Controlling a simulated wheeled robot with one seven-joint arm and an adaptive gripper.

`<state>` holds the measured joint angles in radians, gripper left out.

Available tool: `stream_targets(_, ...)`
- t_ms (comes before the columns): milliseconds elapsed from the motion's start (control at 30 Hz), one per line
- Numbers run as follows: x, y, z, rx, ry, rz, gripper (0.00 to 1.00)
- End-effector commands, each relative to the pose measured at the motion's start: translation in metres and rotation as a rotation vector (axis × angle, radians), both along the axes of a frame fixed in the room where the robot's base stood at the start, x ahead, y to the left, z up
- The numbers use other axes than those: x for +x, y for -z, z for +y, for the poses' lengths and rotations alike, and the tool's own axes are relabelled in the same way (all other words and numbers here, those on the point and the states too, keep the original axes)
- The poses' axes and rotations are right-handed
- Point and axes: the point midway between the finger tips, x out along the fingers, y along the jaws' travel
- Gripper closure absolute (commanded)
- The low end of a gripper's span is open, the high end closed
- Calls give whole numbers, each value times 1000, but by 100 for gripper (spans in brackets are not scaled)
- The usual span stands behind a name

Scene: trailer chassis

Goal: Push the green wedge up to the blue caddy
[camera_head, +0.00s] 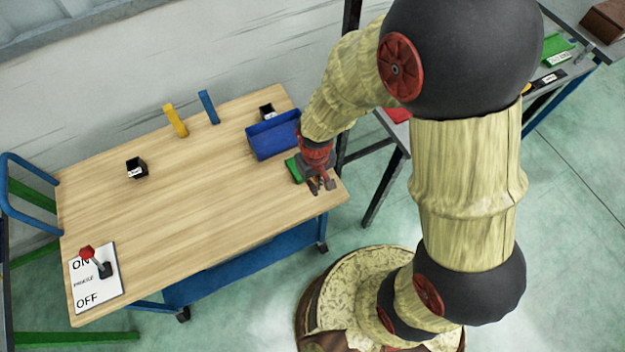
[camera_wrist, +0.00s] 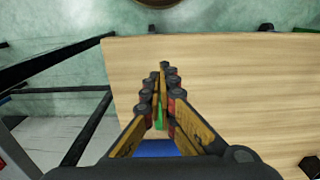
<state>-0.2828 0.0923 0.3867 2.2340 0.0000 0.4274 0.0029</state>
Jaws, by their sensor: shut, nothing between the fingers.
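The green wedge (camera_head: 293,170) lies on the wooden table near its right end, just in front of the blue caddy. The blue caddy (camera_head: 273,136) stands behind it toward the back right edge. My gripper (camera_head: 319,187) is shut and empty, low over the table beside the wedge on its near right side and partly covering it. In the wrist view my gripper (camera_wrist: 162,72) points over the tabletop, with a bit of the green wedge (camera_wrist: 160,115) showing between its fingers and the blue caddy (camera_wrist: 155,148) below. I cannot tell whether the gripper touches the wedge.
A yellow block (camera_head: 175,120) and a blue block (camera_head: 208,107) stand near the back edge. Black boxes stand at the left (camera_head: 137,168) and behind the caddy (camera_head: 267,112). An ON/OFF lever plate (camera_head: 97,278) is at the front left. The table's middle is clear.

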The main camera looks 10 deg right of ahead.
Motion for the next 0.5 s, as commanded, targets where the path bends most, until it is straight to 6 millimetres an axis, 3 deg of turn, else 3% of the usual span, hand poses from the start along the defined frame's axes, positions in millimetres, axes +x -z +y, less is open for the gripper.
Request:
stream_targets(33, -2, 14, 0, -2, 0, 6, 100)
stream_targets(300, -2, 66, -1, -1, 0, 5, 100)
stream_targets(500, 27, 64, 8, 0, 0, 0, 100)
